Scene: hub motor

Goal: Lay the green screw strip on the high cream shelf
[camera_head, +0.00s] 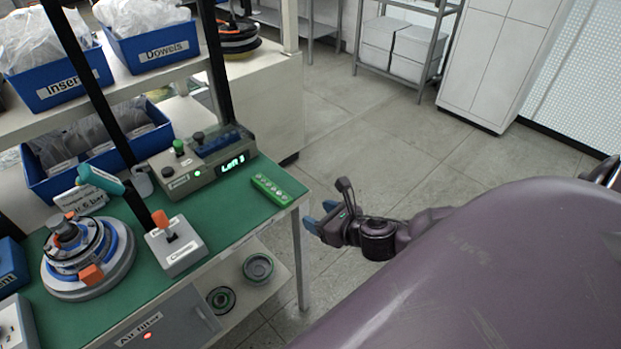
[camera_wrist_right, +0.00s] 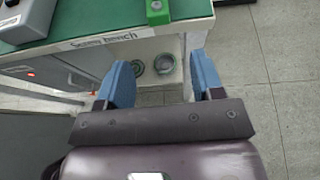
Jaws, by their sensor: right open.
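The green screw strip (camera_head: 271,190) lies on the green bench top, near its right edge beside the control box. One end of it shows at the top of the right wrist view (camera_wrist_right: 158,12). My right gripper (camera_head: 318,218) is just off the bench's right edge, apart from the strip. In the wrist view its blue fingers (camera_wrist_right: 160,85) are spread wide with nothing between them. A cream shelf (camera_head: 178,70) above the bench holds blue bins; I cannot tell if it is the high shelf of the task. My left gripper is not in view.
The green bench (camera_head: 225,215) carries a control box (camera_head: 205,165), a switch box (camera_head: 175,245) and a round hub motor (camera_head: 88,265). Blue bins (camera_head: 150,45) crowd the shelf. A lower shelf holds round parts (camera_head: 257,268). The floor right of the bench is clear.

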